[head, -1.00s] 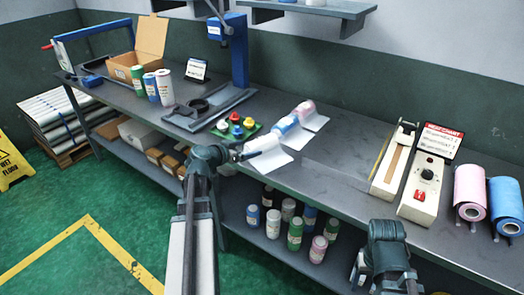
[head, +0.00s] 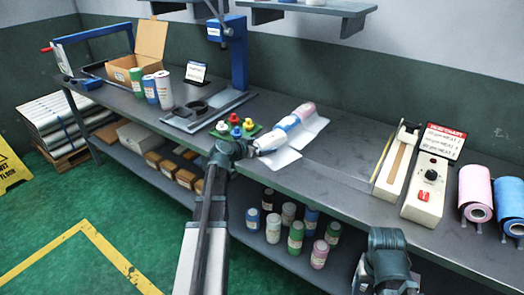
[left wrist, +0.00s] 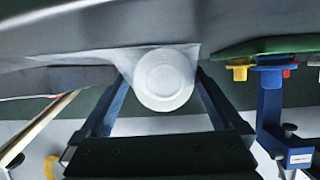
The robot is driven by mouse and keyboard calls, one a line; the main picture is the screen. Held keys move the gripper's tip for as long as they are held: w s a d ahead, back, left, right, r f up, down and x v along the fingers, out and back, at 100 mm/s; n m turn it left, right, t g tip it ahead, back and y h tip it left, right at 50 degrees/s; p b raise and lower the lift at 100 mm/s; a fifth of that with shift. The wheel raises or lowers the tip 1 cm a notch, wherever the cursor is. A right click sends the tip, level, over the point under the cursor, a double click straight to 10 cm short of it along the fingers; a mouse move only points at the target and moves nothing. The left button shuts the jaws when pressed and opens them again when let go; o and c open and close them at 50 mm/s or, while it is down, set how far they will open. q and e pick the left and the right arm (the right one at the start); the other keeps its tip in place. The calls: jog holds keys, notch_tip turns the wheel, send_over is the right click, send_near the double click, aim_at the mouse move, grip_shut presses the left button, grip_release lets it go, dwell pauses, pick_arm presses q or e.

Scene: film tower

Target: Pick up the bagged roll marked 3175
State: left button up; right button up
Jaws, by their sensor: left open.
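Three bagged rolls lie in a row on clear-white film sheets on the bench: a white one (head: 271,142) nearest, a blue one (head: 289,123) behind it and a pink one (head: 305,110) farthest. No number 3175 can be read on any of them. My left gripper (head: 253,149) is open at the near end of the white roll. In the left wrist view the round white end of the roll (left wrist: 165,78) shows between the spread fingers, with no clear sign of contact. Only my right arm shows at the lower right; its fingers are not visible.
A green tray (head: 252,131) with coloured knobs stands just left of the rolls. A blue-posted press (head: 238,60) stands behind. A white sealer (head: 428,190) and pink and blue film rolls are at right. Bare bench (head: 340,170) lies between rolls and sealer.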

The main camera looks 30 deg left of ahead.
pick_arm(q)
jog(key=c, duration=1.5)
jog(key=shift+r, duration=0.1)
